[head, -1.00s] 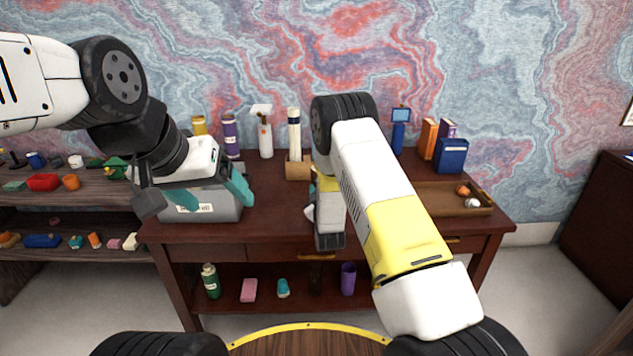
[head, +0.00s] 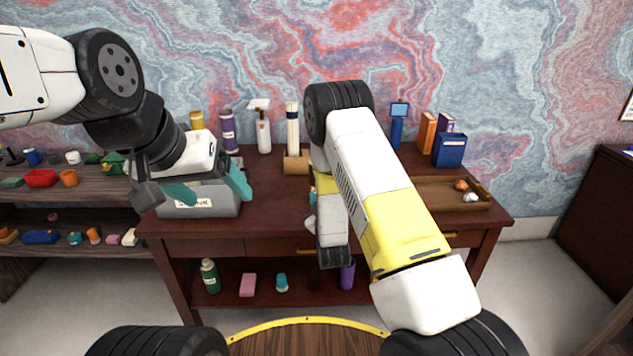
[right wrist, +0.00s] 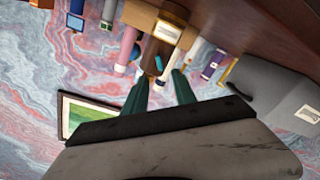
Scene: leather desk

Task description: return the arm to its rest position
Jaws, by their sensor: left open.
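My left gripper (head: 209,187) comes in from the left in the head view. Its teal fingers are apart and empty, in front of and over the grey box (head: 205,207) on the desk (head: 270,220). My right arm (head: 375,190) rises from the lower right, bends at a black joint, and hangs down in front of the desk. Its fingers do not show clearly in the head view. In the right wrist view, the right gripper (right wrist: 160,85) has two teal fingers apart, with no thing visibly held between them.
Bottles, a wooden block (head: 296,163) and books stand at the desk's back. A wooden tray (head: 435,200) lies at the right, and a blue box (head: 449,150) stands behind it. Shelves (head: 75,190) with small items are at the left. A dark cabinet (head: 600,220) is at the right.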

